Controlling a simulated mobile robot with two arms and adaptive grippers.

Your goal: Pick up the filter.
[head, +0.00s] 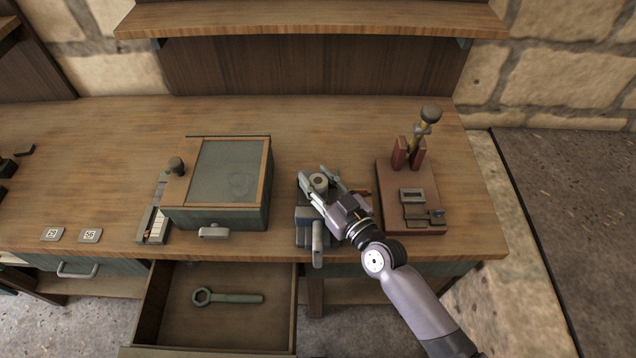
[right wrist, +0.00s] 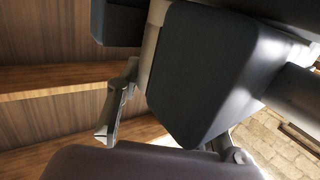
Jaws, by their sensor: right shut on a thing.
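The filter appears to be the small pale round piece with a dark hole in its top (head: 319,182), in the middle of the head view. My right gripper (head: 318,178) is shut on it, with a finger on either side. They are over a grey-blue metal block (head: 305,213) at the bench's front edge; I cannot tell whether the filter touches it. In the right wrist view my fingers (right wrist: 172,125) show at left and lower right, and a dark block fills the middle. The filter cannot be made out there. My left gripper is not in view.
A glass-lidded box (head: 265,190) stands left of the gripper. A red-brown base (head: 385,180) with an upright, knobbed lever stands to the right. An open drawer (head: 190,335) below holds a green wrench (head: 235,298). The bench behind the gripper is clear.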

